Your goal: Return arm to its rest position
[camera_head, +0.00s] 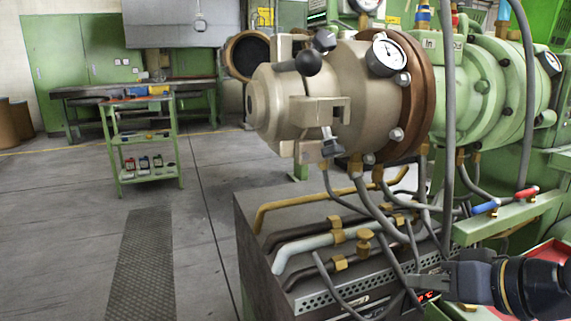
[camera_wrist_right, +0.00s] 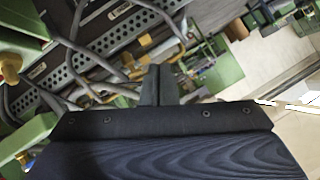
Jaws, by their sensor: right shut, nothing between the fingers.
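My right gripper (camera_head: 418,282) is at the lower right of the head view, its arm coming in from the right edge. Its fingers point left, in front of the perforated side of the dark control box and the hoses. In the right wrist view the two dark fingers (camera_wrist_right: 158,84) are together with nothing between them. My left gripper is in neither view.
The beige and green extruder (camera_head: 340,90) fills the upper right, above the hose-covered box (camera_head: 262,272). Red and blue valve handles (camera_head: 485,207) sit on a green ledge above my right wrist. A green cart (camera_head: 143,180) stands on open floor at left.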

